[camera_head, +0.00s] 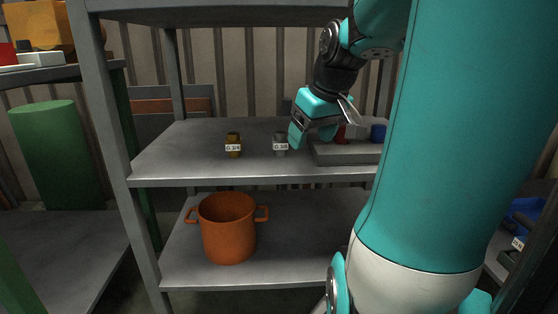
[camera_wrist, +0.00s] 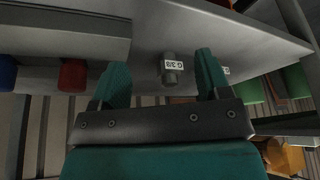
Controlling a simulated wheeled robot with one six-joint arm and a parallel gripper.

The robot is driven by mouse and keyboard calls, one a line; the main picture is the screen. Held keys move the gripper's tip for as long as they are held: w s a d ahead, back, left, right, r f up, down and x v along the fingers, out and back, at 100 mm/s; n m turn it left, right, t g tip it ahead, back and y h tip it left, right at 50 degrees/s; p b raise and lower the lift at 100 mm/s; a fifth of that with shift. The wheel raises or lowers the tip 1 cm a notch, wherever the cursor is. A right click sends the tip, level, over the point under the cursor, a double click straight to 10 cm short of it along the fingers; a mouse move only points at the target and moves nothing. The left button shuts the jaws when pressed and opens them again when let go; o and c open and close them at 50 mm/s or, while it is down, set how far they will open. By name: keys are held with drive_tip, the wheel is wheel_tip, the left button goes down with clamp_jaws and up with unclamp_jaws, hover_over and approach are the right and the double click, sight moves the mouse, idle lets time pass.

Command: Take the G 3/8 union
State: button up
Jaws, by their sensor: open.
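The G 3/8 union (camera_head: 280,144) is a small grey fitting with a white label, standing on the upper shelf (camera_head: 190,165). It also shows in the wrist view (camera_wrist: 170,76), ahead of the gap between my fingers and a little nearer the right one. My gripper (camera_head: 297,135) is open and empty, just right of the union in the head view; its fingers show in the wrist view (camera_wrist: 162,70). A brass-coloured fitting (camera_head: 233,139) with a similar label stands to the left of the union. In the wrist view my right finger mostly hides it, leaving its label edge visible.
A grey tray or block (camera_head: 345,153) with red and blue parts (camera_head: 378,133) lies on the shelf right of my gripper. An orange pot (camera_head: 228,230) stands on the lower shelf. A grey shelf post (camera_head: 115,130) rises at the left. The upper shelf's left part is clear.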

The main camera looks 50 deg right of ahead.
sight(283, 132)
drive_tip(key=shift+w+d+f+b, duration=0.2)
drive_tip(key=shift+w+b, duration=0.25)
drive_tip(key=shift+b, duration=0.9)
drive_tip(key=shift+w+d+f+b, duration=0.15)
drive_tip(key=shift+w+b, duration=0.3)
drive_tip(key=shift+b, duration=0.85)
drive_tip(key=w, duration=0.2)
drive_tip(key=w+d+b, duration=0.1)
drive_tip(key=w, duration=0.1)
drive_tip(key=w+d+b, duration=0.1)
drive_tip(key=w, duration=0.1)
drive_tip(key=shift+w+d+r, duration=0.15)
drive_tip(key=shift+w+r, duration=0.1)
drive_tip(key=shift+w, duration=0.15)
drive_tip(key=b+x, duration=0.4)
drive_tip(key=x, duration=0.1)
drive_tip(key=shift+s, duration=0.1)
drive_tip(key=shift+r, duration=0.1)
drive_tip(key=c, duration=1.1)
